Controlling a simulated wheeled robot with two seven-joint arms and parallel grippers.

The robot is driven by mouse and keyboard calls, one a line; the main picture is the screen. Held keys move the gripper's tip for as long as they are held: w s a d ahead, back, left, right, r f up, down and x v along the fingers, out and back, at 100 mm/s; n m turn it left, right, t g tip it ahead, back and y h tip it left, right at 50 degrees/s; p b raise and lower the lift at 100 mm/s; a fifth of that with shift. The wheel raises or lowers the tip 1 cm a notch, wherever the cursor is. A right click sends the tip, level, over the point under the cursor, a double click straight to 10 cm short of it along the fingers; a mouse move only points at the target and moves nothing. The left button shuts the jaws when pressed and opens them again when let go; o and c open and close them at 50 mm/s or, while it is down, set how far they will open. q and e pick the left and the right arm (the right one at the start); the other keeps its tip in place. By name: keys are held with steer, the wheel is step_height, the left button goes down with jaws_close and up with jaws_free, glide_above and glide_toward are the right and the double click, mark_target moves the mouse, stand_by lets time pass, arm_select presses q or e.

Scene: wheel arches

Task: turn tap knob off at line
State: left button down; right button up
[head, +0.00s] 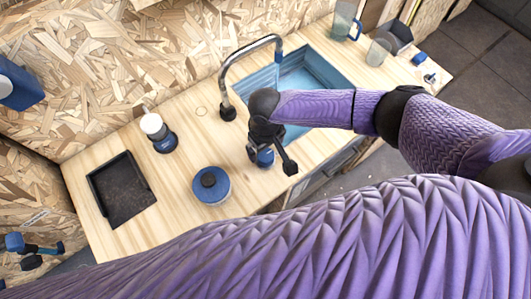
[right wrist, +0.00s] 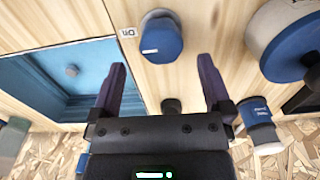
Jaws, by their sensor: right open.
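The tap knob (right wrist: 161,40) is a blue round knob with a grey base and a small white mark on its side. It stands on the wooden counter, with an "Off" label (right wrist: 128,32) beside it. In the head view the knob (head: 264,159) shows partly behind my right gripper (head: 271,161). My right gripper is open and empty; in the right wrist view its fingers (right wrist: 162,85) point toward the knob, which lies ahead of and between them, apart from both. The curved metal tap (head: 251,50) stands behind. My left gripper is not in view.
A blue sink (head: 325,67) is let into the counter. Cups (head: 343,22) stand at the far right. A chipboard wall (head: 110,60) runs behind.

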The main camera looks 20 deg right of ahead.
mark_target(266, 154)
step_height(266, 154, down, 4)
steer(key=shift+f+b, duration=0.25)
steer(key=shift+b, duration=0.35)
